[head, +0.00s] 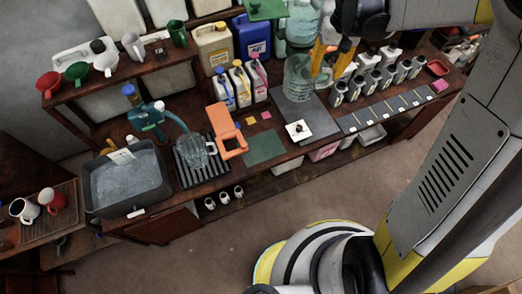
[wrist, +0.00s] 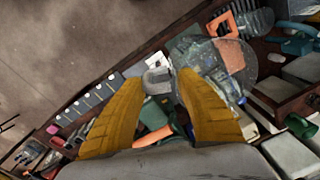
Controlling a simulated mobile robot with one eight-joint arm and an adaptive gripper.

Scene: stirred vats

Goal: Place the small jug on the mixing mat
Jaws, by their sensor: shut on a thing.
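A clear jug (head: 298,80), which I take to be the small jug, hangs at the left of my gripper (head: 327,68) over the bench. My yellow fingers are closed at its handle side; the exact grip is hard to see. In the wrist view the clear jug (wrist: 243,62) is right of my gripper (wrist: 152,76). A plain green mat (head: 264,148) lies bare near the bench's front edge. A dark grey mat (head: 318,122) lies to its right, under the jug in the picture. Which one is the mixing mat is not marked.
A white scale-like block (head: 299,130) sits on the grey mat's front part. An orange stand (head: 226,132) is left of the green mat. Another clear jug (head: 194,152) stands on the black rack by the sink (head: 126,180). Several bottles (head: 240,85) line the back.

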